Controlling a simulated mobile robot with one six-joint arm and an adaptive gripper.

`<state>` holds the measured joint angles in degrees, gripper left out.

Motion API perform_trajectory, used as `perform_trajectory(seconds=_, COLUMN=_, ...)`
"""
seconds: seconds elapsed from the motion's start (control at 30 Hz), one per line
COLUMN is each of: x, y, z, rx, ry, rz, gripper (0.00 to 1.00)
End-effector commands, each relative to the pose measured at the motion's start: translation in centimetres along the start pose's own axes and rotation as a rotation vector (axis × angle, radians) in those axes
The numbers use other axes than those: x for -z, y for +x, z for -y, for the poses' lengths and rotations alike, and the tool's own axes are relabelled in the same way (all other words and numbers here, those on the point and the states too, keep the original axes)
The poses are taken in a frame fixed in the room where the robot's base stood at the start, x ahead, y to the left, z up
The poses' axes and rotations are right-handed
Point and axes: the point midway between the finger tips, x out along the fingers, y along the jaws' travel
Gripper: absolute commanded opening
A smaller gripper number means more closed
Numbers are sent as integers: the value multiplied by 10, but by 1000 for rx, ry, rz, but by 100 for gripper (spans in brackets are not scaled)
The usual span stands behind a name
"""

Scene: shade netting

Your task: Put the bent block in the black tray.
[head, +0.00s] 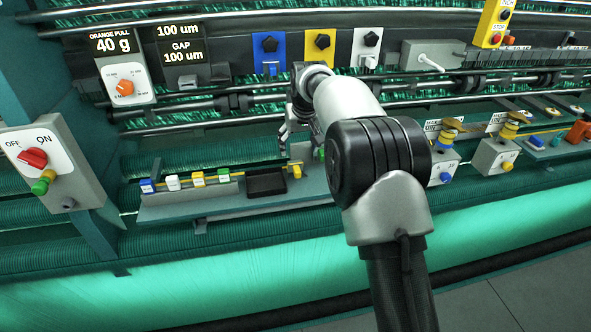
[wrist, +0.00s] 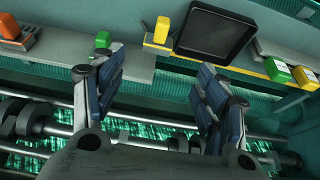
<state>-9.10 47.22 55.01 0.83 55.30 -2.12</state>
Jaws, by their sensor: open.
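The black tray (head: 267,184) lies on the grey ledge, and it also shows at the top of the wrist view (wrist: 214,36), empty. A small yellow block (head: 296,171) sits close beside the tray, on its right in the head view and on its left in the wrist view (wrist: 161,31). It may be the bent block, but its shape is too small to be sure. A green block (wrist: 103,40) stands farther along the ledge. My gripper (wrist: 160,75) is open and empty, above and behind the ledge, apart from the blocks, with its fingers spread.
Several coloured blocks, including a green one (head: 223,175) and a white one (head: 172,183), stand left of the tray along a yellow strip. Metal rods (head: 180,129) run behind the ledge. A switch box (head: 50,165) projects at left. Boxes with yellow knobs (head: 495,155) stand at right.

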Motion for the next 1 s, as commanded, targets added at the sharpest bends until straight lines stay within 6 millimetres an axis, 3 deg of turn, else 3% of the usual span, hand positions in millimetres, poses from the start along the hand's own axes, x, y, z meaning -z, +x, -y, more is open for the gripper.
perform_trajectory(seconds=0.1, x=-1, y=29, z=0, rx=0, ry=0, rz=3, gripper=67)
perform_trajectory(seconds=0.3, x=-1, y=67, z=0, rx=0, ry=0, rz=1, gripper=67)
perform_trajectory(seconds=0.57, x=0, y=87, z=0, rx=0, ry=0, rz=0, gripper=67)
perform_trajectory(seconds=0.8, x=-1, y=122, z=-3, rx=0, ry=0, rz=1, gripper=67)
perform_trajectory(seconds=1.0, x=0, y=135, z=-2, rx=0, ry=0, rz=-1, gripper=67)
